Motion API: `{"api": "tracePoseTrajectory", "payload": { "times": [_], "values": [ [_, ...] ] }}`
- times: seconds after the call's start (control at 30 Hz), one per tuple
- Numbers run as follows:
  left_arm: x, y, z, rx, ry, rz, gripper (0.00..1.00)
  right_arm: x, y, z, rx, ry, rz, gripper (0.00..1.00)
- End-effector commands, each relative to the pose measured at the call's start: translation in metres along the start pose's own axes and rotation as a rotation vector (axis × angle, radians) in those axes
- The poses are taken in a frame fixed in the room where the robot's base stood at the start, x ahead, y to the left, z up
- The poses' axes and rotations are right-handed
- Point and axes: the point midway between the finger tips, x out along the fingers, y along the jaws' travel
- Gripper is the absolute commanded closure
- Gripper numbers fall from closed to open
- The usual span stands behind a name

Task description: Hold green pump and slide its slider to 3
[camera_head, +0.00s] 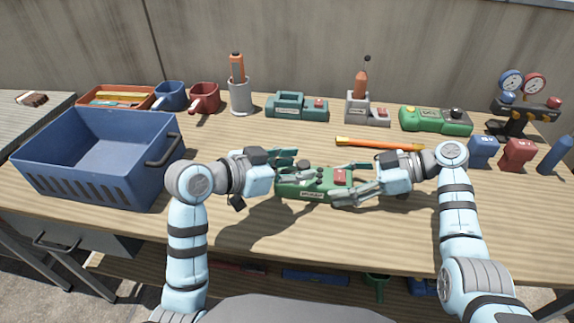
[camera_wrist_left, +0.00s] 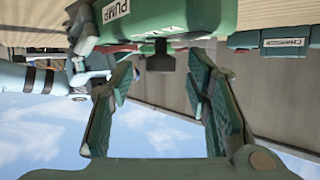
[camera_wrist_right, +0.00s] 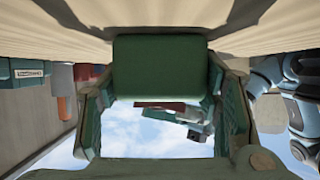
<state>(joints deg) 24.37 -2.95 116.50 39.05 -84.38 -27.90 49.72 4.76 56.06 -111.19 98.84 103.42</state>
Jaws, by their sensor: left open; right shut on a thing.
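The green pump (camera_head: 312,188) lies at the front middle of the workbench, with a white label on its front and a red part on top at its right. My right gripper (camera_head: 352,190) is shut on its right end; the right wrist view shows the green end face (camera_wrist_right: 160,66) between the fingers. My left gripper (camera_head: 284,168) is open at the pump's left end. In the left wrist view, the pump (camera_wrist_left: 170,14) shows its PUMP label, and a dark slider knob (camera_wrist_left: 160,58) stands between the open fingers, apart from both. The slider's scale is not readable.
A blue crate (camera_head: 60,172) stands at the left. An orange-handled tool (camera_head: 375,144) lies just behind the pump. Another green device (camera_head: 435,121), a teal device (camera_head: 296,107), mugs and a gauge stand (camera_head: 515,122) line the back. Red and blue blocks (camera_head: 518,153) stand at the right.

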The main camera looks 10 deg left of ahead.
Motion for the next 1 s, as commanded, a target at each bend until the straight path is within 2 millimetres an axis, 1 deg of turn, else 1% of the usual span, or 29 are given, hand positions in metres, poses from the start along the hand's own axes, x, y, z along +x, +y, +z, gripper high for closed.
{"api": "tracePoseTrajectory", "payload": {
  "times": [0.07, 0.13, 0.3, 0.4, 0.43, 0.5, 0.6, 0.9, 0.93, 1.0],
  "values": [
    [-0.01, -0.002, 0.001, 0.003, -0.001, -0.004, 0.56, 0.0, 0.0, 0.0, 0.0, 0.0, 0.001, 0.66],
    [-0.025, -0.001, 0.0, 0.006, -0.001, -0.005, 0.56, 0.0, 0.0, 0.0, 0.0, 0.0, 0.001, 0.66],
    [-0.075, -0.003, 0.001, 0.01, -0.005, -0.009, 0.56, 0.0, 0.0, 0.0, 0.0, 0.0, 0.001, 0.66],
    [-0.098, -0.002, 0.002, 0.007, -0.006, -0.006, 0.56, 0.0, 0.0, 0.0, 0.0, 0.0, 0.001, 0.66],
    [-0.102, -0.002, 0.002, 0.006, -0.005, -0.006, 0.56, 0.0, 0.0, 0.0, 0.0, 0.0, 0.001, 0.66],
    [-0.111, -0.001, 0.001, 0.005, -0.003, -0.004, 0.56, 0.0, 0.0, 0.0, 0.0, 0.0, 0.001, 0.66],
    [-0.117, 0.0, 0.001, 0.001, -0.002, 0.0, 0.56, 0.0, 0.0, 0.0, 0.0, 0.0, 0.001, 0.66],
    [-0.117, 0.0, 0.0, 0.0, -0.001, 0.001, 0.56, 0.0, 0.0, 0.0, 0.0, 0.0, 0.001, 0.66],
    [-0.117, 0.0, 0.0, 0.0, -0.001, 0.001, 0.56, 0.0, 0.0, 0.0, 0.0, 0.0, 0.001, 0.4],
    [-0.117, 0.0, 0.0, 0.0, -0.001, 0.001, 0.56, 0.0, 0.0, 0.0, 0.0, 0.0, 0.001, 0.29]
  ]
}}
